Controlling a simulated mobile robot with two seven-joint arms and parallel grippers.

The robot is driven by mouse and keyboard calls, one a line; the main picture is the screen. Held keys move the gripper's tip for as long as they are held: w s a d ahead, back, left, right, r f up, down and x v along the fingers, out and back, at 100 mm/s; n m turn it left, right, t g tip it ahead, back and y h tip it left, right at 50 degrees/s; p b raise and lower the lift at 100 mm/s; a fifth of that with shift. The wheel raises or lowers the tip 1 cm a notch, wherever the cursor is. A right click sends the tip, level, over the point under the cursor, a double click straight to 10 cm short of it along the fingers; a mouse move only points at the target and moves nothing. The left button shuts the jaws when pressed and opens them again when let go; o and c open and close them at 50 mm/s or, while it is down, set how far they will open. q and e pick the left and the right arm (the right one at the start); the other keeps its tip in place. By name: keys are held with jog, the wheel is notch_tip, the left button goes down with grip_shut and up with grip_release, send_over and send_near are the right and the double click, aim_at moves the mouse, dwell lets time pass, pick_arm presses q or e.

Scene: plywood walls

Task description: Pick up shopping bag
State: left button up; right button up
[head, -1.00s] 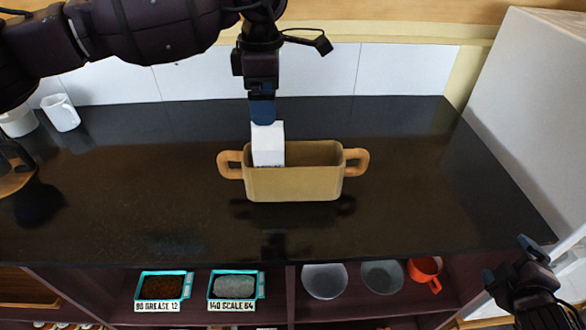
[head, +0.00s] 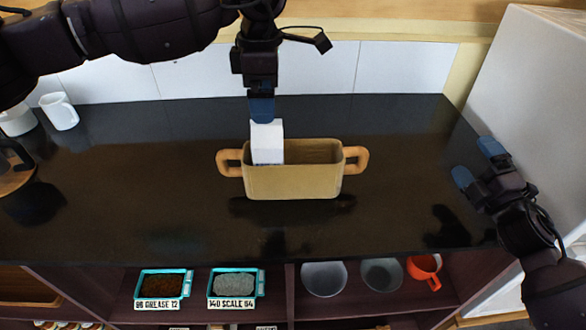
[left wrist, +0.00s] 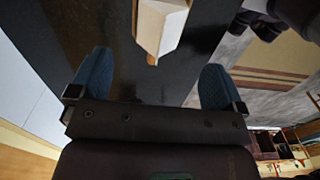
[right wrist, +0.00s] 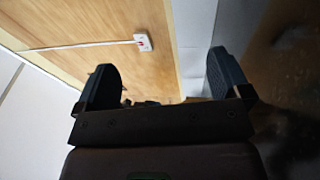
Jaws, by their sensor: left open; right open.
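The shopping bag (head: 300,182) is a tan, open-topped, box-like bag with a brown loop handle at each end. It stands upright on the dark counter in the head view. A white box-shaped item (head: 267,143) stands in its left part and sticks up above the rim. My left gripper (head: 262,108) is open and empty, just above this white item. The left wrist view shows the white item (left wrist: 160,28) ahead of the spread fingers. My right gripper (head: 475,163) is open and empty over the counter's right edge, well to the right of the bag.
The dark counter (head: 130,190) is clear on both sides of the bag. A white mug (head: 60,112) stands at the far left. A white tall unit (head: 530,110) borders the right side. Below, a shelf holds two teal trays, bowls and an orange mug (head: 425,268).

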jog(key=w+a+n+g+y, duration=0.55)
jog(key=n+y, duration=0.25)
jog(key=y, duration=0.3)
jog(key=n+g+y, duration=0.1)
jog(key=n+g, duration=1.3)
jog(key=g, duration=0.6)
send_near(356, 167)
jog(key=x, duration=0.4)
jog(key=shift+a+r, duration=0.25)
jog(key=shift+a, duration=0.05)
jog(key=shift+r+x, duration=0.15)
jog(key=shift+x, duration=1.2)
jog(key=shift+r+x, duration=0.15)
jog(key=shift+x, duration=1.15)
jog(key=shift+f, duration=0.1)
jog(key=shift+s, duration=0.15)
jog(key=c, duration=0.8)
